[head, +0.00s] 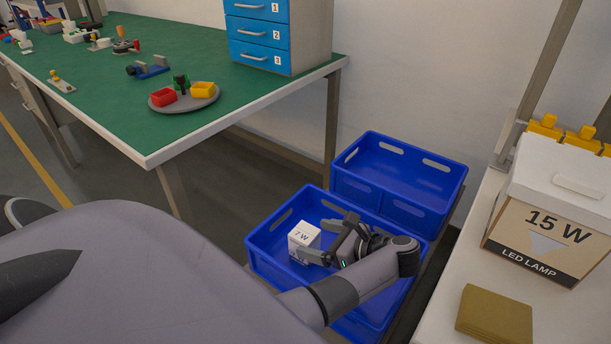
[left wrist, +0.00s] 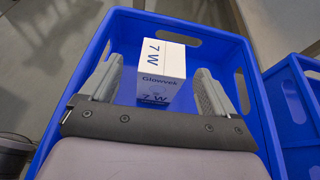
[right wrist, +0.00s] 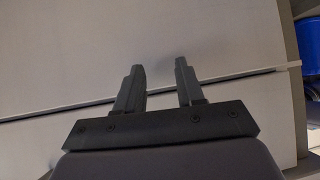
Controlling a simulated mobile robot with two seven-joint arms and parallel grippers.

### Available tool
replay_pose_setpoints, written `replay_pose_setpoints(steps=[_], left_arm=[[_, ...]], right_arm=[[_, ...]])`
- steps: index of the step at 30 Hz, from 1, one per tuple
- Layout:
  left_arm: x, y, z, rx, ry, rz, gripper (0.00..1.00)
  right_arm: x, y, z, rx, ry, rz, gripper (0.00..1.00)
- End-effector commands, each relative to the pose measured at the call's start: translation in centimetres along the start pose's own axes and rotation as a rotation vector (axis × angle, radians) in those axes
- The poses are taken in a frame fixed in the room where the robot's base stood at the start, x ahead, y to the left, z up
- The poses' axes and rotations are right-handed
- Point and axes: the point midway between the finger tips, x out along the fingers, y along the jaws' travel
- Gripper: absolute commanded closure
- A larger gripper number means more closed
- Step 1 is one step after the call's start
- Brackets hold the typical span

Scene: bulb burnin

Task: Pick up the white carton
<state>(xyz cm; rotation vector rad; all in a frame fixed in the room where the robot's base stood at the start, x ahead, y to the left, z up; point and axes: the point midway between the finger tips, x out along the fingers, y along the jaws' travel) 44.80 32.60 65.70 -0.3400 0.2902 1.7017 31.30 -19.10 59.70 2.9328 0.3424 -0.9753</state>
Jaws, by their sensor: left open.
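The white carton (head: 304,238), marked "7 W", stands in the front blue crate (head: 262,262). My left gripper (head: 330,238) reaches down into this crate beside the carton, with its fingers spread. In the left wrist view the carton (left wrist: 165,72) shows between the two open fingers of the left gripper (left wrist: 160,68), with a gap on each side; contact is not visible. My right gripper (right wrist: 160,68) shows in the right wrist view with its fingers apart and nothing between them, in front of a plain pale surface.
A second blue crate (head: 400,165) stands behind the first and looks empty. A green-topped workbench (head: 110,85) is at left, with a drawer cabinet (head: 262,38). At right, a white table (head: 440,285) holds a "15 W" lamp box (head: 545,225) and a brown stack (head: 495,315).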

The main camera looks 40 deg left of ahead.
Motion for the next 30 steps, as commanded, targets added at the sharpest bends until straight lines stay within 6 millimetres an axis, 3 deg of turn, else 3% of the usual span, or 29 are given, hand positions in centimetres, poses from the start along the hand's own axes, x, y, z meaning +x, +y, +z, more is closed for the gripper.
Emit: replay_pose_setpoints(steps=[10, 20, 25, 26, 30], left_arm=[[4.3, -0.3, 0.0, 0.001, -0.004, -0.002, 0.11], [4.9, -0.3, -0.1, 0.001, -0.001, -0.002, 0.11], [4.9, -0.3, -0.1, 0.001, -0.001, -0.002, 0.63], [4.9, -0.3, -0.1, 0.001, -0.001, -0.002, 0.68], [4.8, -0.3, -0.1, 0.001, -0.001, -0.002, 0.68]], right_arm=[[-0.6, -0.3, 0.1, 0.009, -0.011, -0.002, 0.62], [-0.5, -0.3, 0.1, 0.009, -0.009, -0.001, 0.62], [-0.5, -0.2, -0.1, 0.008, -0.005, -0.001, 0.62], [-0.4, -0.2, -0.2, 0.008, -0.004, -0.001, 0.62], [-0.4, -0.2, -0.3, 0.008, -0.002, 0.0, 0.62]])
